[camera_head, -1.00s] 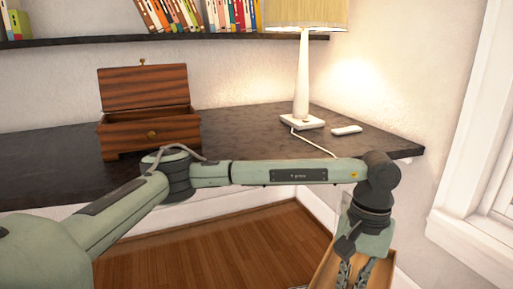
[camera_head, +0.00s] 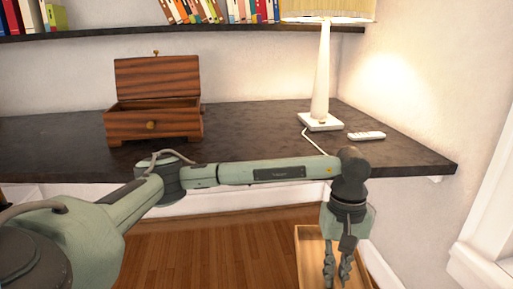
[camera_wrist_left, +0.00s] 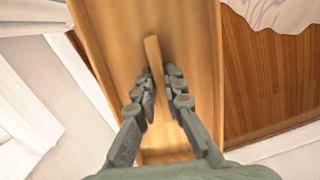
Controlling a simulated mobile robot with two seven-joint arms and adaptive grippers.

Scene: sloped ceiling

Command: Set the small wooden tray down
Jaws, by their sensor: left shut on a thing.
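The small wooden tray (camera_head: 303,250) is light brown with a low rim, at the lower right of the head view, in front of the desk and below its top. My left gripper (camera_head: 337,277) points down into it. In the left wrist view, the fingers of the left gripper (camera_wrist_left: 158,78) close on a thin upright wooden piece in the middle of the tray (camera_wrist_left: 203,85). I cannot tell how high the tray is above the floor. Its near end is cut off in the head view. My right gripper is not in view.
The dark desk (camera_head: 250,140) carries an open wooden box (camera_head: 150,125), a white lamp (camera_head: 320,85) and a small white remote-like object (camera_head: 366,135). A bookshelf (camera_head: 120,33) is above. Bare wooden floor (camera_head: 210,250) lies left of the tray; a wall is to the right.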

